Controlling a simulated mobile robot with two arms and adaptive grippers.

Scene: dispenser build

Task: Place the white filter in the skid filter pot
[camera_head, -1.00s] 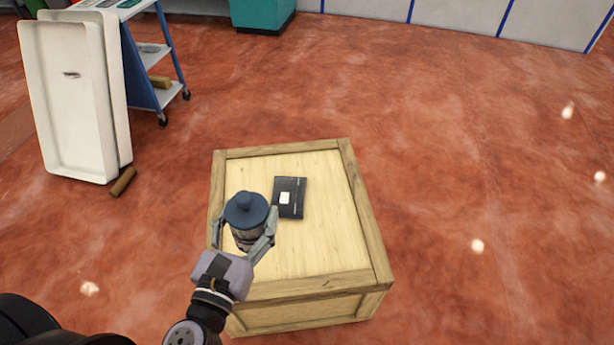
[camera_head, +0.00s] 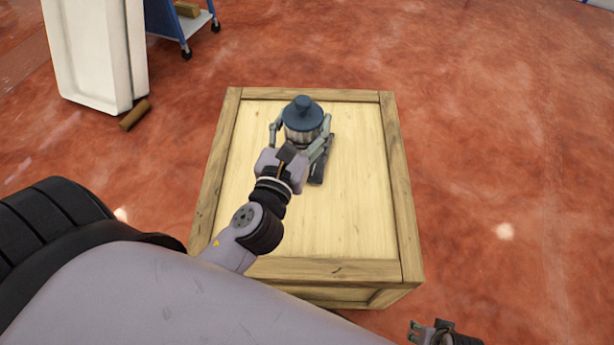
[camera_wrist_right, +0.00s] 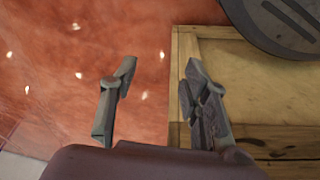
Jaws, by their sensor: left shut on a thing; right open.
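My left gripper (camera_head: 298,140) is shut on a metal pot with a dark blue knobbed lid (camera_head: 303,112). It holds the pot upright over the wooden crate; I cannot tell whether the pot touches the top. A flat dark item (camera_head: 318,172) lies on the crate, mostly hidden by the left gripper and pot. My right gripper (camera_head: 432,328) is at the bottom right in the head view, outside the crate. In the right wrist view the right gripper (camera_wrist_right: 158,75) is open and empty beside the crate's edge. I see no white filter.
The wooden crate (camera_head: 360,240) has bare room on its right side and front. White upright trays (camera_head: 92,55) stand at the far left, with a wooden block (camera_head: 135,115) on the floor. A blue cart (camera_head: 180,22) is behind them. The red floor at right is clear.

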